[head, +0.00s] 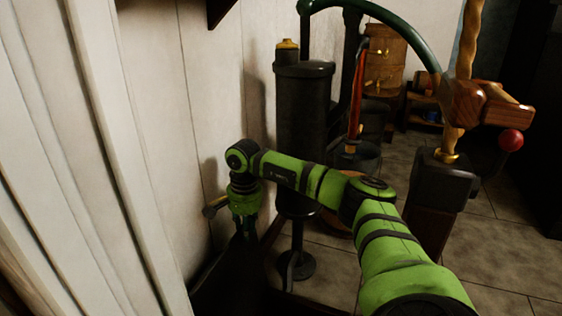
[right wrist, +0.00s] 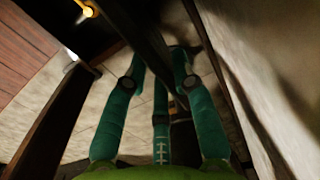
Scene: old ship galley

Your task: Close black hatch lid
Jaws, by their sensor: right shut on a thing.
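My right gripper (head: 244,232) hangs at the end of my green arm, close to the white panelled wall, pointing down. A dark flat panel (head: 232,278), which looks like the black hatch lid, lies below it at the bottom of the head view. In the right wrist view, the teal fingers of my right gripper (right wrist: 162,68) are closed around a long dark edge (right wrist: 143,32), apparently the lid's. Shadow hides most of the lid's outline, and I cannot tell its exact angle. My left gripper is not in view.
A black cylinder (head: 304,115) stands beside my arm, near the wall. A dark post (head: 440,185) with a wooden handle and red ball rises at right. A wooden cabinet (head: 384,52) stands farther back. Tiled floor (head: 505,250) is open at the lower right.

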